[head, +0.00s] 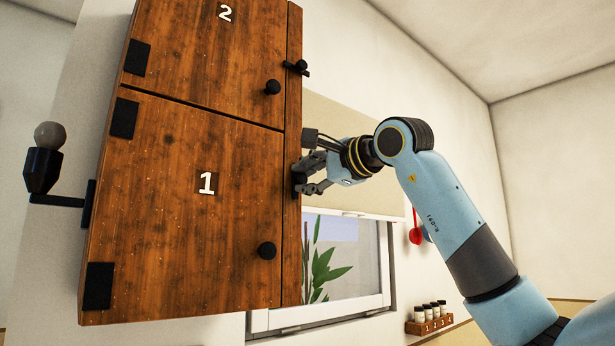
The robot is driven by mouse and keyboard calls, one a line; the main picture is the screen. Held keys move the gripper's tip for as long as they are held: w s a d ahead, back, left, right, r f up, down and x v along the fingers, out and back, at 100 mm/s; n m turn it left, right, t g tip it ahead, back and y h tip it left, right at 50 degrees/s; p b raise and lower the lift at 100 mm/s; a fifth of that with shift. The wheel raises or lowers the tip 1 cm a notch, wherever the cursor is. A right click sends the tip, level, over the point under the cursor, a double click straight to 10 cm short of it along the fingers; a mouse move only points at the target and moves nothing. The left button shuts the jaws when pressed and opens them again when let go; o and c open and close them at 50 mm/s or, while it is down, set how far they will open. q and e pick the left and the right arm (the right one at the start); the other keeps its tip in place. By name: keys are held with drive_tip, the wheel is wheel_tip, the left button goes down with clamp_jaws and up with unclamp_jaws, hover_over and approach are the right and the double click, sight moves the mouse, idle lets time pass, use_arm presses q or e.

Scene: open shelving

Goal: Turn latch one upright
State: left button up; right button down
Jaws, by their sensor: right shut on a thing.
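The wooden cabinet stands in the left half of the head view, with door one (206,230) below and door two (200,60) above. Door one carries a white "1" and a black knob (266,251). My right gripper (305,179) is at the cabinet's right frame strip, beside door one's upper right edge. It is shut on latch one (297,183), a small black piece mostly hidden by the fingers, so its angle cannot be told. Latch two (297,68) is black and lies across the strip beside door two. Both doors look closed. My left gripper is out of view.
A wall lamp (44,165) sticks out left of the cabinet. A window (340,265) with a green plant is behind, to the right. A small rack of jars (429,319) and a red utensil (415,235) are on the wall.

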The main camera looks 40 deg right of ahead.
idle(0.3)
drive_tip(key=c, duration=1.1)
unclamp_jaws()
drive_tip(key=shift+s, duration=0.1)
drive_tip(key=shift+s+d+r, duration=0.1)
drive_tip(key=shift+s+d, duration=0.05)
drive_tip(key=shift+s, duration=1.7)
drive_tip(key=shift+s+d, duration=0.1)
drive_tip(key=shift+s, duration=1.7)
